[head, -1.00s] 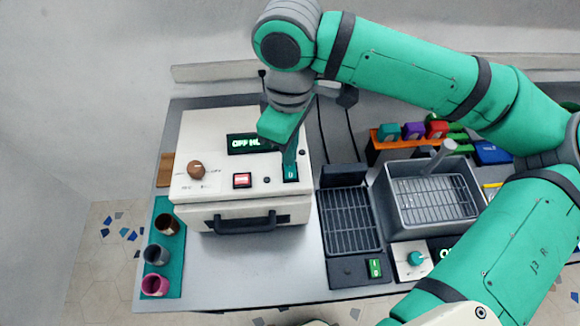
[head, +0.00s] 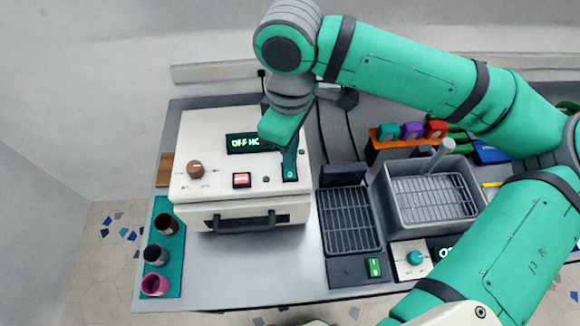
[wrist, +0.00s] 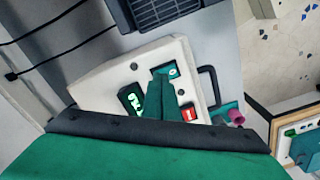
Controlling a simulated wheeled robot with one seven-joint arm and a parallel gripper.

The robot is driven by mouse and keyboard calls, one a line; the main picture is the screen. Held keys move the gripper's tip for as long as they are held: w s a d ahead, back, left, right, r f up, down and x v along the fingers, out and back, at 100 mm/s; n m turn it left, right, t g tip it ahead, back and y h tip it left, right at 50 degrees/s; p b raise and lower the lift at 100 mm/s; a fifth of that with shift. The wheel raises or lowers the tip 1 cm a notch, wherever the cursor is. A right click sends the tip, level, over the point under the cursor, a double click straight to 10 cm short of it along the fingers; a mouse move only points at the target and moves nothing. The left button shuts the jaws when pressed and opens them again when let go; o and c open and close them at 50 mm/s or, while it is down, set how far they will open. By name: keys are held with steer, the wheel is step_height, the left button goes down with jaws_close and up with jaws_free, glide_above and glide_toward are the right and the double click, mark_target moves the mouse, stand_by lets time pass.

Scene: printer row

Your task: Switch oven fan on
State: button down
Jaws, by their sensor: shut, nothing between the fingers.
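The oven is a white box (head: 205,190) with a dark display (head: 242,143) on its sloped top that reads "OFF" and more, partly covered. On the panel are a brown knob (head: 195,169), a red switch (head: 241,180) and a green-teal rocker switch (head: 290,175). Labels are too small to tell which is the fan's. My gripper (head: 290,168) is shut and empty, pointing down at the teal switch, with its tip at or just over it; contact is unclear. In the wrist view the tip is beside the teal switch (wrist: 173,71), and the red switch (wrist: 189,114) is near.
Several cups stand on a teal mat (head: 176,280) to the left. An orange rack (head: 378,148) with coloured blocks is behind. The counter in front of the oven is clear.

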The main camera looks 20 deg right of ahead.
steer(key=shift+w+a+f, duration=0.1)
steer(key=shift+f, duration=0.4)
stand_by(0.3)
steer(key=shift+w+r, duration=0.1)
steer(key=shift+r, duration=3.45)
